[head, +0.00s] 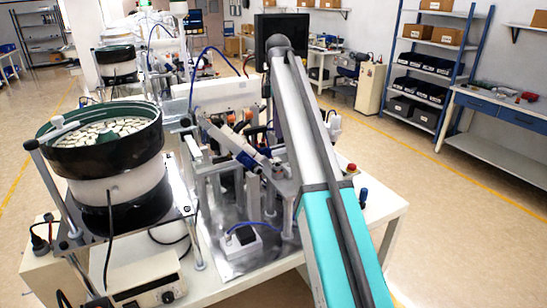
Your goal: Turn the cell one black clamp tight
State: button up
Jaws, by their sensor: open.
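The near cell has a bowl feeder (112,160) with a dark green rim, a white body and pale parts in its bowl. Metal posts with dark fittings stand around it. My gripper is not in view.
A white table (215,288) carries the feeder, a control box (146,283) and an assembly station with a white cylinder (228,137). A long grey and teal beam crosses the front right. Shelves (436,62) and a workbench (500,105) stand right, with open floor before them.

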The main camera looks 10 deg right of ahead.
aim_at(277, 165)
dwell(0.4)
jog(key=shift+f+p, duration=2)
jog(key=shift+f, duration=4.85)
jog(key=c, duration=1)
